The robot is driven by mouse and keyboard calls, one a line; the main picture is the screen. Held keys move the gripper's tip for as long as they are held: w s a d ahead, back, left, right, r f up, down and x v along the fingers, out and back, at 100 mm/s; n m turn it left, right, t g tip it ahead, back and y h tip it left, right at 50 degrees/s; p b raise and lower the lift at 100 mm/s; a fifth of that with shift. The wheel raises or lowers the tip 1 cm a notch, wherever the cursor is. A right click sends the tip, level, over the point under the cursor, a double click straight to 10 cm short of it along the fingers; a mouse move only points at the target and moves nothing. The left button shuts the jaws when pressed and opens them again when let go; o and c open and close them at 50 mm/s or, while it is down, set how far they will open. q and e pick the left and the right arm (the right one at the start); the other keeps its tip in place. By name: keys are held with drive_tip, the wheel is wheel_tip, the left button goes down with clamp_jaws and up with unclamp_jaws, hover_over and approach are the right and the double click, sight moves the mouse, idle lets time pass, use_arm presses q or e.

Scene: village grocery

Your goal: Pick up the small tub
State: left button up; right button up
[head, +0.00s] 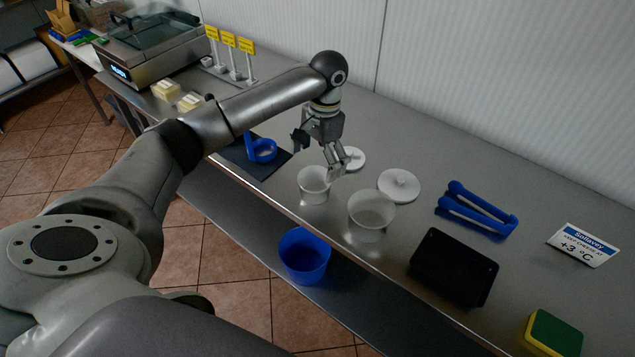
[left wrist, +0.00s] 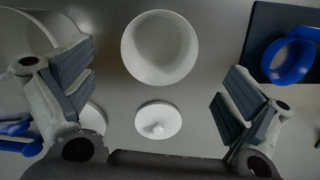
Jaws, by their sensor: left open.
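The small tub (head: 314,190) is a white round open container. It stands upright on the steel counter near its front edge. In the left wrist view the small tub (left wrist: 160,75) appears from above at the top middle, and its inside looks empty. My left gripper (head: 328,158) is open and empty, above the counter just behind and above the small tub. In the left wrist view its two fingers stand wide apart, left and right, with the tub ahead between their lines. I see no contact. My right gripper is not in view.
A larger white tub (head: 370,223) stands close right of the small one. Two white lids lie behind: a small one (head: 351,159) and a large one (head: 400,185). Blue tongs (head: 478,211) and a black tray (head: 453,269) are farther right.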

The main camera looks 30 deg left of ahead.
sight(315, 182)
use_arm(q)
drive_tip(key=shift+s+a+f, duration=0.1)
drive_tip(key=shift+s+f, duration=0.15)
drive_tip(key=shift+f, duration=0.95)
drive_tip(key=f, duration=0.1)
drive_tip(key=f+p, duration=0.1)
drive_tip(key=f, duration=0.2)
drive_tip(key=shift+s+f+p, duration=0.15)
drive_tip(key=shift+s+p, duration=0.1)
drive_tip(key=shift+p, duration=0.1)
drive_tip(key=shift+f, duration=0.2)
drive_tip(key=shift+c, duration=0.9)
drive_tip(key=c, duration=0.5)
drive_tip(key=shift+c, duration=0.5)
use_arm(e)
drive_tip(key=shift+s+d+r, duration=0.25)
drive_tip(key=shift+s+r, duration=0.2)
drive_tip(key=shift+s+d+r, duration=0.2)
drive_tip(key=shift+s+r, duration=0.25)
